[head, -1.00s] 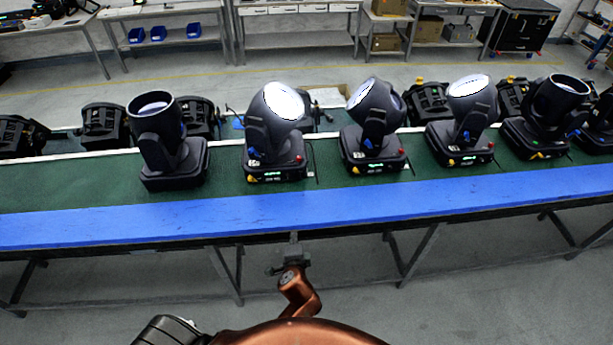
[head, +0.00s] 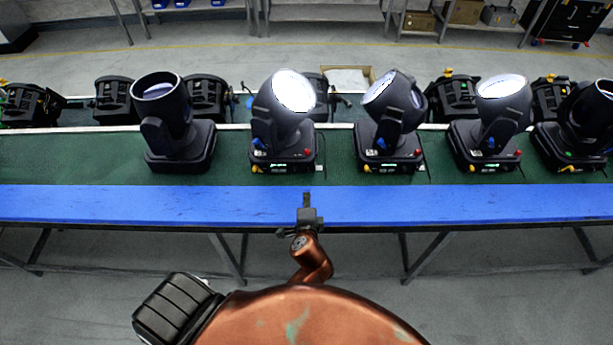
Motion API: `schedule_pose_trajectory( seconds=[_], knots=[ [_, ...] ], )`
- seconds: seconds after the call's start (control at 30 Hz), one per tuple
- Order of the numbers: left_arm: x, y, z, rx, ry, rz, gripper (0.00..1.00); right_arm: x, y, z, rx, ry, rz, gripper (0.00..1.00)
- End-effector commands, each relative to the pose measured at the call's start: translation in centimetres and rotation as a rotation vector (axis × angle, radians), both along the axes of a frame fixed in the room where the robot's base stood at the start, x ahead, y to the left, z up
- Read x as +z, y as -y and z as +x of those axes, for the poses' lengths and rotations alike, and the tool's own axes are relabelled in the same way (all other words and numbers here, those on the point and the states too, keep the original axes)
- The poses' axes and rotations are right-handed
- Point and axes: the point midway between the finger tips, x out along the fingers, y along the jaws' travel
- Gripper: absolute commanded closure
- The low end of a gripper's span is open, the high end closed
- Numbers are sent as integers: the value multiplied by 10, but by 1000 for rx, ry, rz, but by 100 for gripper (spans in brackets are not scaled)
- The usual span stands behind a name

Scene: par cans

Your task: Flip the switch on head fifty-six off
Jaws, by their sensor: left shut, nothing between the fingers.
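Several black moving-head lights stand in a front row on a green-topped bench (head: 80,155). Their numbers are too small to read, so I cannot tell which is head fifty-six. The light (head: 283,125) nearest my gripper has a bright lens, a green display and a red part at its base's right corner. To its right stand another light (head: 394,120) with green display and red part, and a bright-lensed one (head: 490,125). A light (head: 175,130) at left shows no lit display. My left gripper (head: 306,198) is shut and empty over the blue edge, apart from the lights. My right gripper is out of view.
A blue front strip (head: 130,203) runs along the bench, clear apart from my gripper. More dark fixtures (head: 205,97) and an open cardboard box (head: 348,78) sit behind the front row. Shelving and a black cabinet (head: 568,25) stand across the grey floor.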

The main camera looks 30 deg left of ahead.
Motion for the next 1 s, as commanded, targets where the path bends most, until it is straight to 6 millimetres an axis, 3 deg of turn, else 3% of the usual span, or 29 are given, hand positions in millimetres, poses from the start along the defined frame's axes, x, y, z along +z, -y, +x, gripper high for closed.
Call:
schedule_pose_trajectory(
  seconds=[0.17, 0.43, 0.7, 1.0],
  knots=[
    [-7, -11, 16, 1, 0, 4, 100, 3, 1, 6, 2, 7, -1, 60],
    [-30, -38, 59, 3, 0, 3, 100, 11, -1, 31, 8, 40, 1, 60],
    [-42, -61, 95, 3, 2, 1, 100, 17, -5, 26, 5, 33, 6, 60],
    [-46, -70, 109, 4, 1, 0, 100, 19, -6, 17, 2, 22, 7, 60]
  ],
)
